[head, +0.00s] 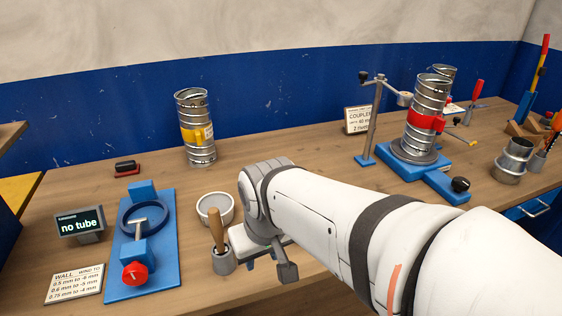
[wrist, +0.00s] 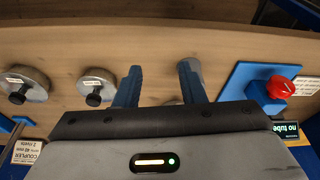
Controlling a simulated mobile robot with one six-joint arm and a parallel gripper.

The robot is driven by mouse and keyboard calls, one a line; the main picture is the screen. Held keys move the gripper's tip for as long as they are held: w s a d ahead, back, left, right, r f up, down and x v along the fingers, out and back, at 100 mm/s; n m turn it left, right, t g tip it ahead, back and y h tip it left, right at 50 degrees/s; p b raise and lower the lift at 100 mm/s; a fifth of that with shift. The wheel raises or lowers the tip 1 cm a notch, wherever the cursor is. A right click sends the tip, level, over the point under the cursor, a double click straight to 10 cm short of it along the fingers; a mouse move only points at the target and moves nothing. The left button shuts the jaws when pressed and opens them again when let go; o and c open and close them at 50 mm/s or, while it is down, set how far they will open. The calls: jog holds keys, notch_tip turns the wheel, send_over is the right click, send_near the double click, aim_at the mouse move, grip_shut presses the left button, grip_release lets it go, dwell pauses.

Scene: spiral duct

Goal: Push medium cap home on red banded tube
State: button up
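The red banded tube (head: 427,115) stands upright at the right in the head view, on a round base of a blue fixture (head: 412,162). In the wrist view, two round grey caps with black knobs lie on the table, a left cap (wrist: 22,86) and a right cap (wrist: 97,86). Their labels are too small to read, so I cannot tell which is medium. My gripper (wrist: 160,88) is open and empty, with bare wood between its fingers, to the right of both caps. In the head view my arm hides the fingers and the caps.
A yellow banded tube (head: 194,132) stands at the back. A blue fixture with a red knob (head: 134,272) and a "no tube" display (head: 80,226) are at left. A wooden-handled tool in a cup (head: 222,258) and a shallow grey dish (head: 215,207) sit close to my wrist.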

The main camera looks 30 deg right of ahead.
jog(key=shift+o, duration=0.2)
jog(key=shift+d, duration=0.25)
jog(key=shift+o, duration=0.8)
jog(key=shift+d, duration=0.15)
jog(key=shift+o, duration=0.7)
jog(key=shift+w+d+r, duration=0.1)
jog(key=shift+d, duration=0.2)
jog(key=shift+w+d+n+g+h+p, duration=0.8)
jog(key=shift+w+d+g+h+p, duration=0.1)
jog(key=shift+w+g+h, duration=0.15)
jog(key=w+d+f+n+g+h+p, duration=0.2)
jog(key=w+d+n+h, duration=0.15)
jog(key=d, duration=0.45)
jog(key=w+d+f+n+g+h+p, duration=0.1)
jog(key=w+d+n+g+h+p, duration=0.2)
jog(key=d, duration=0.6)
jog(key=w+d+f+n+g+h+p, duration=0.25)
jog(key=w+d+n, duration=0.2)
jog(key=d, duration=0.35)
jog(key=shift+t+h, duration=0.35)
jog(key=shift+t, duration=0.05)
jog(key=shift+p+x, duration=0.55)
jog(key=shift+x, duration=2.65)
